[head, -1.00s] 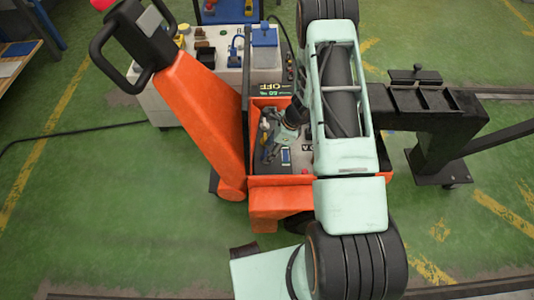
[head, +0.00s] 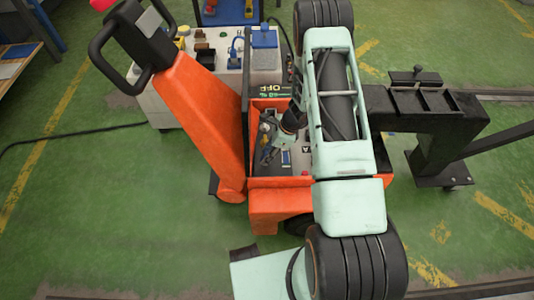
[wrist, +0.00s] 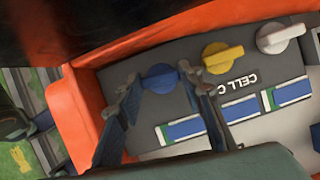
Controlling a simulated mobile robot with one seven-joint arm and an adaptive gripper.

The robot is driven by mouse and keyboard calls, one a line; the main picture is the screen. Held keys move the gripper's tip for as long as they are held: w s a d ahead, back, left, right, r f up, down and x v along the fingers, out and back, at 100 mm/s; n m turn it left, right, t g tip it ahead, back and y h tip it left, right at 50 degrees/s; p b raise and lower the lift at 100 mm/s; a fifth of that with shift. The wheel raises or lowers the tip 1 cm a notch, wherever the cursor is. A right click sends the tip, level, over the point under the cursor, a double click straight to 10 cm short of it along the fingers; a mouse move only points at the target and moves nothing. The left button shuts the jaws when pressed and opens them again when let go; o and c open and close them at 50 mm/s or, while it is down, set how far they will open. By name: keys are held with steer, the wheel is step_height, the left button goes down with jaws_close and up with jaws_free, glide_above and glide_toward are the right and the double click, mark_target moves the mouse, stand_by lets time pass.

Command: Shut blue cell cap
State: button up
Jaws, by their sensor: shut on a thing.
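The blue cell cap (wrist: 160,77) is a round knob with a raised grip bar on a grey panel in the wrist view. My gripper (wrist: 159,84) has one finger on each side of the cap and is shut on it. The fingers hide part of its sides. In the head view my gripper (head: 270,148) reaches down into the orange cart (head: 268,201), and my arm hides much of the panel. I cannot make out the blue cap there.
A yellow cap (wrist: 222,57) and a white cap (wrist: 280,38) sit to the right of the blue one. Blue-and-white labels (wrist: 181,129) lie below. The cart's orange wall (wrist: 88,110) is close on the left. A black stand (head: 432,125) is right of my arm.

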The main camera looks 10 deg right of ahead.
steer(key=shift+n+g, duration=0.3)
steer(key=shift+n, duration=0.5)
steer(key=o, duration=1.2)
steer(key=shift+c, duration=0.2)
steer(key=v, duration=1.2)
steer(key=shift+d, duration=0.1)
